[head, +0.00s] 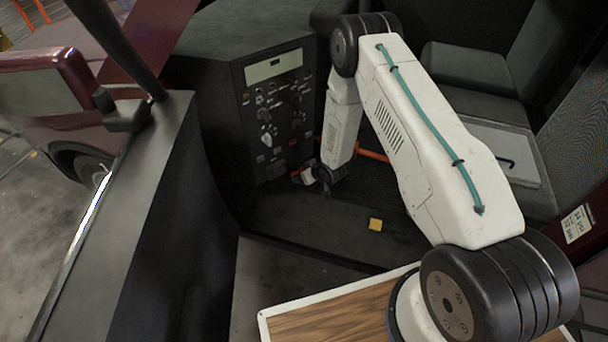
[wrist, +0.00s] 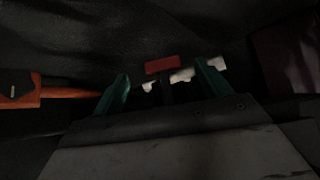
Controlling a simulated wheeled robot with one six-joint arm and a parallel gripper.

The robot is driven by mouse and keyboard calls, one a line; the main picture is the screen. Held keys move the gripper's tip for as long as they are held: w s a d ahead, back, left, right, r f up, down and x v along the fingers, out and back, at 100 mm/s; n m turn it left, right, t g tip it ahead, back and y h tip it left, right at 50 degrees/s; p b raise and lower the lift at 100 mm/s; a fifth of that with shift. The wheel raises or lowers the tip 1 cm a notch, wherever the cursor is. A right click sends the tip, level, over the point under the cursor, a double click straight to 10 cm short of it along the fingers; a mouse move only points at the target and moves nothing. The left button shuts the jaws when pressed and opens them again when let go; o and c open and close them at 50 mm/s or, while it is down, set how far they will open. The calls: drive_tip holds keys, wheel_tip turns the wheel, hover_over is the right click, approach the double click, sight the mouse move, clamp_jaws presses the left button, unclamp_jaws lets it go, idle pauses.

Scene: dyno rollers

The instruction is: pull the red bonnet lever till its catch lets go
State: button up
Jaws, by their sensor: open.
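The red lever (wrist: 163,65) shows in the wrist view as a short red block on a dark stem, with pale pieces beside it. My gripper (wrist: 162,75) is open, its two teal fingers spread left and right of the lever. The lever appears between or just beyond the fingertips; I cannot tell whether they touch it. In the head view my gripper (head: 322,181) is low beside the dark control panel, near a small red and white part (head: 308,176) that is probably the lever. The catch cannot be made out.
The control panel (head: 275,110), with knobs and a display, stands left of my arm. An orange bar (head: 371,155) lies behind my gripper; an orange piece (wrist: 20,91) shows left in the wrist view. A yellow block (head: 376,224) lies on the dark ledge. Seats stand at the right.

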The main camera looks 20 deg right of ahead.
drive_tip(key=v, duration=0.5)
drive_tip(key=shift+s+d+r, duration=0.1)
drive_tip(key=shift+r, duration=0.05)
